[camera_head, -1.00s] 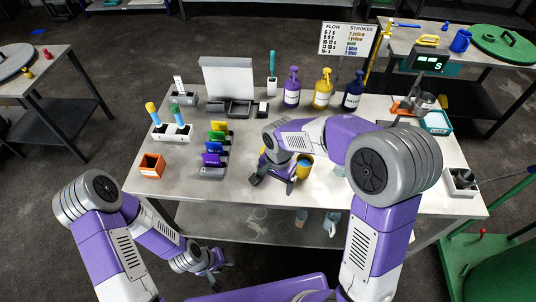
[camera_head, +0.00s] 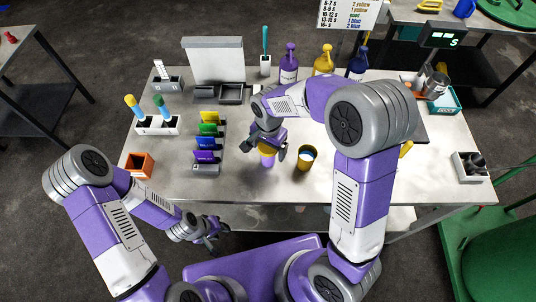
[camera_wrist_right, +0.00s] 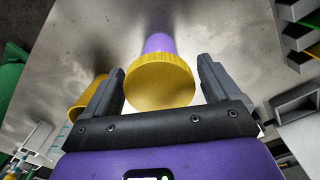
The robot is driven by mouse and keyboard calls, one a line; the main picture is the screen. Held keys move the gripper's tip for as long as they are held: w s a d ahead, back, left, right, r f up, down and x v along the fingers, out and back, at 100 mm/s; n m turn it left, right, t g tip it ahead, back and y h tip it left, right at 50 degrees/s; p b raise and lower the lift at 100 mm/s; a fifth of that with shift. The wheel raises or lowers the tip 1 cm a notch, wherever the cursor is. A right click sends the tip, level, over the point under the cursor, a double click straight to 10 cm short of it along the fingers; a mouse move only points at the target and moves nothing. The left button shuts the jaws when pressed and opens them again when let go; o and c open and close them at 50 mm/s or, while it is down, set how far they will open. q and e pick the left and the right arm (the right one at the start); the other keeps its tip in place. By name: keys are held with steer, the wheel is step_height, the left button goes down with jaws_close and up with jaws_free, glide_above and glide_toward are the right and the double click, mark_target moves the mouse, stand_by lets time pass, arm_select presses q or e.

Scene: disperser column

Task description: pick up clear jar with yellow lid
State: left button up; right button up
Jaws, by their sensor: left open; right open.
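The jar with the yellow lid (camera_head: 267,150) stands on the table near its front middle. Its body looks purple, with the lid on top. In the right wrist view the round yellow lid (camera_wrist_right: 160,82) lies between the fingers, with the purple body (camera_wrist_right: 159,43) beyond it. My right gripper (camera_head: 266,148) is open over the jar, a finger on each side of the lid; it also shows in the wrist view (camera_wrist_right: 160,72). Gaps show between fingers and lid. My left gripper (camera_head: 212,238) is open and empty, low in front of the table.
A yellow cup (camera_head: 306,158) stands close right of the jar; it also shows behind a finger in the wrist view (camera_wrist_right: 82,92). Left are a rack of coloured cards (camera_head: 208,143) and an orange box (camera_head: 139,164). Bottles (camera_head: 289,68) stand behind.

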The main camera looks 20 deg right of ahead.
steer(key=shift+s+f, duration=0.1)
steer(key=shift+f, duration=0.65)
steer(key=shift+c, duration=0.5)
steer(key=c, duration=0.9)
steer(key=shift+c, duration=0.2)
steer(key=shift+r, duration=0.1)
